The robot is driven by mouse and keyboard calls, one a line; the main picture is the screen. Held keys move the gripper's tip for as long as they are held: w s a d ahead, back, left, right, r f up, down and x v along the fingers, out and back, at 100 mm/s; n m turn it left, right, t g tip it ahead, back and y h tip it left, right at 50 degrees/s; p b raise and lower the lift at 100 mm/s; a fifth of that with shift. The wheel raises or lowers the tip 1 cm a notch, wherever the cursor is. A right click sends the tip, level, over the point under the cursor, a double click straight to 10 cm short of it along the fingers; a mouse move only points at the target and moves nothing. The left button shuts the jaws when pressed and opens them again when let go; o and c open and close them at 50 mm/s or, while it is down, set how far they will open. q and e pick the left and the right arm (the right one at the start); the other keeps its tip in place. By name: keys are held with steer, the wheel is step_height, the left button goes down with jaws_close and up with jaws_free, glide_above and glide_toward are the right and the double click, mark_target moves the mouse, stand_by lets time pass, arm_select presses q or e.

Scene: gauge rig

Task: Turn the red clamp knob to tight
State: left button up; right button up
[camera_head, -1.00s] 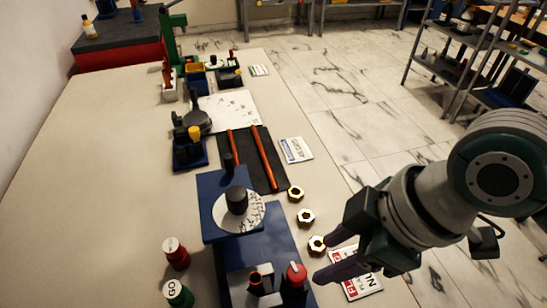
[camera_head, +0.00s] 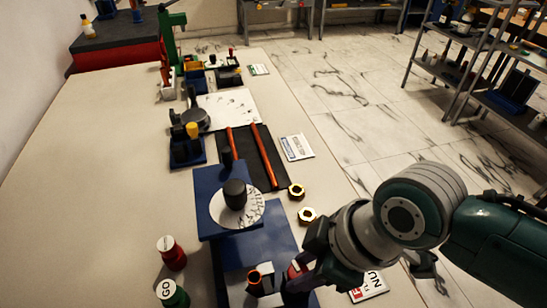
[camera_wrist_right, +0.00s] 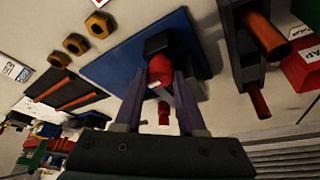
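The red clamp knob (camera_wrist_right: 160,72) sits against a dark block on the blue plate (camera_wrist_right: 112,68). In the right wrist view, the fingers of my right gripper (camera_wrist_right: 161,84) lie one on each side of it. I cannot tell whether they press on it. In the head view, my right gripper (camera_head: 296,275) reaches the right side of the near blue base (camera_head: 262,247) and mostly covers the knob. My left gripper is not in view.
A dark holder with a copper-coloured tube (camera_head: 254,277) stands close left of my right gripper. A dial with a black knob (camera_head: 234,193) is behind it. Brass nuts (camera_head: 307,215) lie to the right. Red (camera_head: 171,252) and green (camera_head: 172,294) cylinders stand left.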

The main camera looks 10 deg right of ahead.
jaws_close()
steer(key=shift+s+r+m+p, duration=0.1)
steer(key=shift+r+m+p, duration=0.15)
steer(key=shift+m+p, duration=0.5)
steer(key=shift+f+h+p, duration=0.1)
steer(key=shift+h+p, duration=0.2)
steer(key=shift+p, duration=0.2)
steer(key=shift+a+f+m+t, duration=0.1)
steer(key=shift+m+t, duration=0.15)
steer(key=shift+t, duration=0.05)
steer(key=shift+o, duration=1.3)
jaws_free()
